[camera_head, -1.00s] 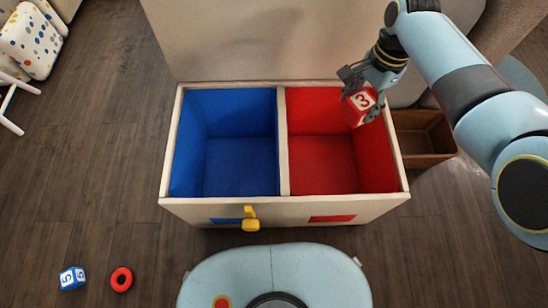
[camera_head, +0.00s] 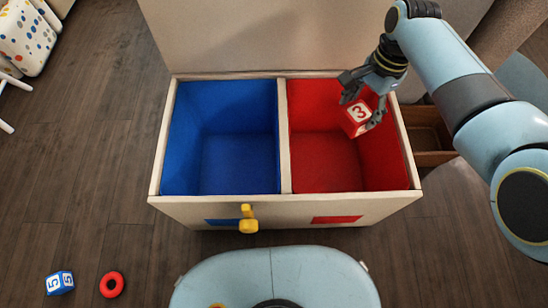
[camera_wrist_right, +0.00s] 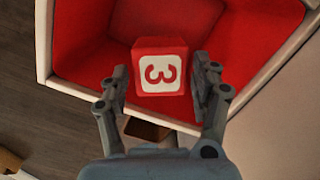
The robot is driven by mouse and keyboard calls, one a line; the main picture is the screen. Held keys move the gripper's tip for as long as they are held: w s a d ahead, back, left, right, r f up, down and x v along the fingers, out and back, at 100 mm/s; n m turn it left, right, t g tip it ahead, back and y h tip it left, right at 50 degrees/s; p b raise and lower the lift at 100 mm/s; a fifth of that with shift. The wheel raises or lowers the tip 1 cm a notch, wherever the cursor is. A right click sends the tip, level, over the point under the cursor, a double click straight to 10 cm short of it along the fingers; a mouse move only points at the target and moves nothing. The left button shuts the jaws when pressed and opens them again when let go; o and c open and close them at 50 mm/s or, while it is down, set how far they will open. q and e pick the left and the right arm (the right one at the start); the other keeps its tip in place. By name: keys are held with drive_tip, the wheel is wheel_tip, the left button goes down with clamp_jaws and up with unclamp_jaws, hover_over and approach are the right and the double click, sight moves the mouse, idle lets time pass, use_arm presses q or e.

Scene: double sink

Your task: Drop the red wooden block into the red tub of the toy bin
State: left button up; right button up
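In the right wrist view, the block (camera_wrist_right: 160,70) is between the fingertips (camera_wrist_right: 161,68), with narrow gaps on both sides. The fingers look parted from it, and the block reaches past their tips. Whether it touches the tub is not clear. My left gripper is not in view.
The toy bin's blue tub (camera_head: 240,165) is empty, left of a pale divider (camera_head: 284,135). A yellow latch (camera_head: 248,220) is on the bin's front. A blue block (camera_head: 60,283) and a red ring (camera_head: 112,284) lie on the floor. A brown wooden box (camera_head: 428,135) stands right of the bin.

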drive_tip(key=o, duration=0.3)
wheel_tip(320, 180, up, 12)
drive_tip(key=d, duration=0.1)
drive_tip(key=shift+w+d, duration=0.2)
drive_tip(key=shift+w, duration=0.1)
drive_tip(key=shift+f, duration=0.1)
idle(0.3)
